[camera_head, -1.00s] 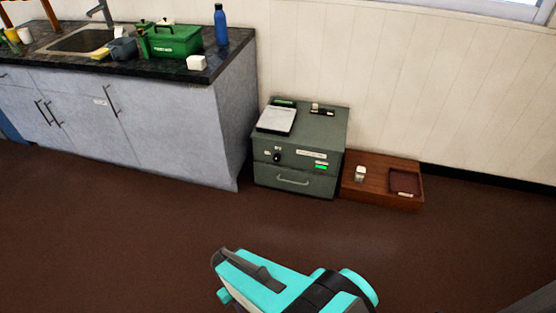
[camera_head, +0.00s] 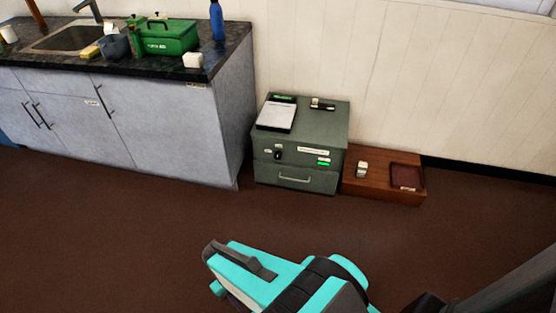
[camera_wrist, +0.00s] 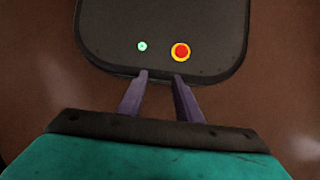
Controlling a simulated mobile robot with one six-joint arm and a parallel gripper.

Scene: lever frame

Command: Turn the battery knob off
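A dark knob (camera_head: 278,154) sits on the upper front of a low grey-green cabinet (camera_head: 318,175) by the back wall. It is small here, and I cannot tell its setting. A small label is above it, and a white label strip and a lit green indicator (camera_head: 323,163) are to its right. My gripper (camera_wrist: 161,75) shows two fingers apart with nothing between them in the wrist view. In the head view my teal arm is in the foreground, well short of the cabinet. The wrist view does not show the knob.
A grey counter unit (camera_head: 165,120) stands left of the cabinet. A low wooden box (camera_head: 380,192) with a small white-topped item (camera_head: 361,169) and a dark red tray (camera_head: 406,176) is to its right. A clipboard-like pad (camera_head: 276,116) lies on the cabinet. The brown floor in front is clear.

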